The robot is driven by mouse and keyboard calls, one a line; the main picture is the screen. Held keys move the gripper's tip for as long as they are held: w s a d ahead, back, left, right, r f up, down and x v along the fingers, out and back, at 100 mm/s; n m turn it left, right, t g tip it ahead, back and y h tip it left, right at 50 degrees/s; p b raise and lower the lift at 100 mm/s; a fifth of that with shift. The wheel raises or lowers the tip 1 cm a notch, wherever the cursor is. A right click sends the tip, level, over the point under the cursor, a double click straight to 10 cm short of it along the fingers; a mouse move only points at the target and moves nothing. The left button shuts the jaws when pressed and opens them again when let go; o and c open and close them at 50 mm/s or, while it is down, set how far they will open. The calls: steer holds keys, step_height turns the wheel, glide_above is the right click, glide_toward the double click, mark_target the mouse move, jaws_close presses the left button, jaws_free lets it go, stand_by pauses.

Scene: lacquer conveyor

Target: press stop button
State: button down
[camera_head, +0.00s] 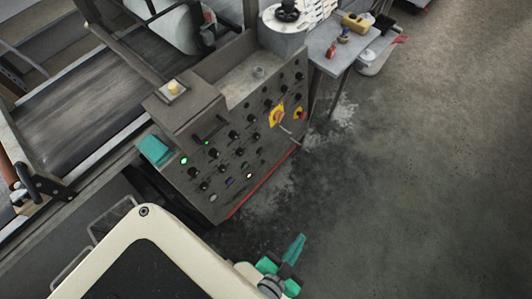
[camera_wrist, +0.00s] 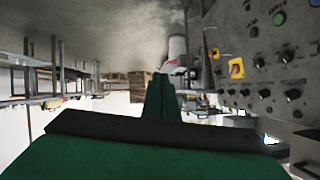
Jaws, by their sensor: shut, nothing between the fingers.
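The grey control panel (camera_head: 225,160) stands in the middle of the head view, with rows of dark knobs and a few lit lamps. A yellow plate with an orange-red knob (camera_head: 277,116) sits near its right end, and a smaller orange-red button (camera_head: 298,114) lies right of it. I cannot tell which is the stop button. In the upside-down wrist view, the yellow plate with its red part (camera_wrist: 236,69) shows on the panel at the right. My gripper (camera_head: 297,243) has green fingers, shut and empty, in front of the panel and apart from it. Its fingers also show in the wrist view (camera_wrist: 161,98).
A dark conveyor belt (camera_head: 75,120) runs at the left. A small side table (camera_head: 345,45) with tools stands beyond the panel. The concrete floor (camera_head: 430,180) to the right is clear. The teal box (camera_head: 155,150) sits on the panel's left end.

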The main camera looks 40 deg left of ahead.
steer(key=w+a+f+m+g+y, duration=0.1)
steer(key=w+a+f+g+y, duration=0.2)
steer(key=w+f, duration=0.35)
steer(key=w+a+f+m+g+y, duration=0.1)
steer(key=w+a+f+g, duration=0.1)
steer(key=w+a+f, duration=0.5)
steer(key=w+a+r+n+g+y, duration=0.1)
steer(key=w+a+r+g+y, duration=0.1)
steer(key=w+a+g+y, duration=0.1)
steer(key=w+a+r+n+g+y, duration=0.2)
steer(key=w+a+g+y, duration=0.1)
steer(key=w+a, duration=0.3)
steer(key=shift+w+a+r+g, duration=0.35)
steer(key=shift+w+g, duration=0.15)
steer(key=shift+w, duration=0.1)
glide_toward(260, 151)
steer(key=x, duration=0.5)
steer(key=shift+w+d+f, duration=0.1)
steer(key=shift+d+f, duration=0.3)
steer(key=shift+a+f, duration=0.1)
steer(key=shift+a, duration=0.55)
